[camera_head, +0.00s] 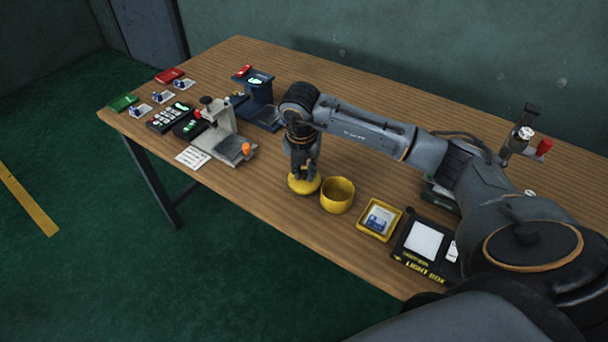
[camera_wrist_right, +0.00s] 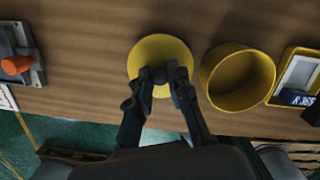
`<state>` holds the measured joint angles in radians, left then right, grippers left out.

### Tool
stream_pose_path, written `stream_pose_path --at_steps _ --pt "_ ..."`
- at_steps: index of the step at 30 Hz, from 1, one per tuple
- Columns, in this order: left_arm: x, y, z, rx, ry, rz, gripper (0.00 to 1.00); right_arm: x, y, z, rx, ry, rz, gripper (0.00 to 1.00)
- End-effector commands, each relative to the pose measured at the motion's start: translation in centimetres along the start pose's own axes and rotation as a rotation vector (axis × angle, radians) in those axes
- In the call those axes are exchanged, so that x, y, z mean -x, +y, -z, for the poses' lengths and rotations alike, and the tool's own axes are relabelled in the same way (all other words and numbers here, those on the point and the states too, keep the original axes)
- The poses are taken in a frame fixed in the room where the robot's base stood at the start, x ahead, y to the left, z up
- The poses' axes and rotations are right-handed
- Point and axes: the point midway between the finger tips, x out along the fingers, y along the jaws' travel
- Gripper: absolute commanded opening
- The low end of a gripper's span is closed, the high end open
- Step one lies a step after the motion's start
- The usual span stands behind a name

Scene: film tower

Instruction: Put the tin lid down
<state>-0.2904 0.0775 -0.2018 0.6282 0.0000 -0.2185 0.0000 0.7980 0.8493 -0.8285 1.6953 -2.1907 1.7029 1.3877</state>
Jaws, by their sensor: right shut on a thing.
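The tin lid (camera_head: 304,185) is a round yellow disc at the front part of the table. My right gripper (camera_head: 304,172) is above it with its fingers shut on the middle of the lid. In the right wrist view the lid (camera_wrist_right: 160,58) shows beyond and under the fingertips (camera_wrist_right: 163,78). I cannot tell whether the lid touches the table. The open yellow tin (camera_head: 337,196) stands just right of the lid, apart from it, and looks empty in the right wrist view (camera_wrist_right: 238,78). My left gripper is not in view.
A yellow tray (camera_head: 360,226) with a blue-labelled item and a black light box (camera_head: 404,240) lie to the right. A grey device (camera_head: 216,140) with an orange knob stands to the left. The table's front edge is close to the lid.

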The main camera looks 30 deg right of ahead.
Motion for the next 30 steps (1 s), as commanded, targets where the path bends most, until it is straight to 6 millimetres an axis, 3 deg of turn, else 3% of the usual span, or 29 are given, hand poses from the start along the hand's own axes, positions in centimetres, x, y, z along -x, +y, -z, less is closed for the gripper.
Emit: stream_pose_path --at_steps 4,15,16,18,30 --pt "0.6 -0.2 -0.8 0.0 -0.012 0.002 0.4 -1.8 0.0 0.4 0.001 0.002 0.001 0.0" --pt "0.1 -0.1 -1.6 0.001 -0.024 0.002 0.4 -2.4 0.0 0.5 0.001 0.0 0.0 0.0" --pt "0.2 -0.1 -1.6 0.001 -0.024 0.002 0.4 -2.3 0.0 0.4 0.001 0.0 0.0 0.25" --pt "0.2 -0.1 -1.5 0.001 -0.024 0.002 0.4 -2.3 0.0 0.4 0.001 0.0 0.0 0.39" --pt "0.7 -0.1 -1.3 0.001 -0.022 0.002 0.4 -1.7 0.0 0.3 0.001 0.0 0.0 0.41"
